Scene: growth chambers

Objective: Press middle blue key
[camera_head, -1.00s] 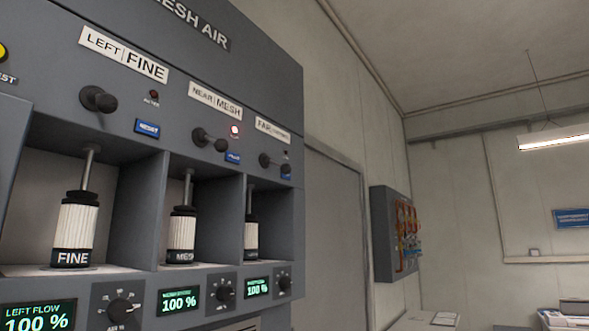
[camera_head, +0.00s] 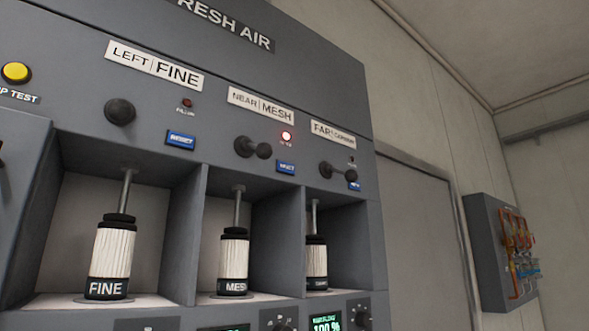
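The middle blue key (camera_head: 286,167) is a small blue button on the grey panel, under the "NEAR MESH" label (camera_head: 261,107). It sits right of a black knob (camera_head: 252,147) and just below a lit red lamp (camera_head: 287,136). A left blue key (camera_head: 181,140) is under the "LEFT FINE" label. My gripper is not in view.
Below the keys are open bays with white filter cartridges, including the middle one (camera_head: 234,262). A yellow button (camera_head: 16,72) is at upper left. A grey door (camera_head: 425,225) and a wall box with orange and blue parts (camera_head: 500,250) are to the right.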

